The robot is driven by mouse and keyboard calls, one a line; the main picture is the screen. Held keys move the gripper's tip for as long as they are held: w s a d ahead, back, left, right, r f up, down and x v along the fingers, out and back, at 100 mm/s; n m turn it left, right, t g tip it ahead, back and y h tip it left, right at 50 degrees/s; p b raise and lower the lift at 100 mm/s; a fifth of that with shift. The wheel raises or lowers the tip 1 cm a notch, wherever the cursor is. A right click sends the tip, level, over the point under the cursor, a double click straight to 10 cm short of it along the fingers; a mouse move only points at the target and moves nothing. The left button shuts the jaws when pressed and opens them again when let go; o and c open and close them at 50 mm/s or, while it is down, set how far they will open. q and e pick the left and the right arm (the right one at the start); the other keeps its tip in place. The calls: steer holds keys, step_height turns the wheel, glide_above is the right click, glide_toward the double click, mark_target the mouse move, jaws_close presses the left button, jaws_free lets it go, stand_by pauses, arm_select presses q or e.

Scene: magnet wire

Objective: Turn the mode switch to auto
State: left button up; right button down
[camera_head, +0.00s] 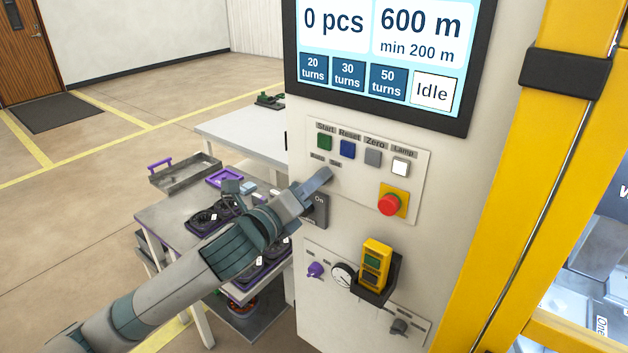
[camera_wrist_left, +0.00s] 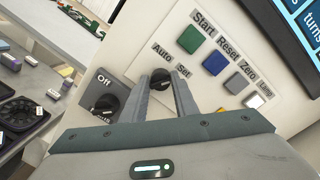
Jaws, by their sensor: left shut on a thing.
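The mode switch (camera_wrist_left: 160,80) is a small black knob below the green button, with the labels Auto and Set above it in the left wrist view. My left gripper (camera_wrist_left: 164,82) is shut on this knob, one finger on each side. In the head view my left gripper (camera_head: 325,175) reaches the button panel (camera_head: 420,180) from the left and hides the knob. The Auto and Set labels show just above the fingers there. Which label the knob points to cannot be made out. My right gripper is not in view.
The green Start button (camera_head: 324,141), blue Reset button (camera_head: 347,149) and red emergency stop (camera_head: 389,204) are close by. A grey Off/On rotary switch (camera_wrist_left: 106,102) sits beside the fingers. A yellow pendant (camera_head: 375,265) hangs below. A cart with trays (camera_head: 160,215) stands left.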

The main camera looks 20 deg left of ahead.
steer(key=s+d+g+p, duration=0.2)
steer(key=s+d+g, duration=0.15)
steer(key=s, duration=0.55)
arm_select(q)
steer(key=shift+w+a+r+n+g+p, duration=0.1)
steer(key=shift+n+g+p, duration=0.15)
steer(key=shift+n+p, duration=2.3)
steer(key=shift+a+r+n+g+p, duration=0.2)
steer(key=shift+n+p, duration=1.05)
steer(key=shift+n, duration=2.6)
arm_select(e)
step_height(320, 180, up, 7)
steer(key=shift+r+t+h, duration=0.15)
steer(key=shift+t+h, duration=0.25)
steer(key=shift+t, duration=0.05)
arm_select(q)
steer(key=shift+d+f+h, duration=0.2)
steer(key=shift+h, duration=0.1)
steer(key=o, duration=1)
steer(key=shift+f, duration=0.15)
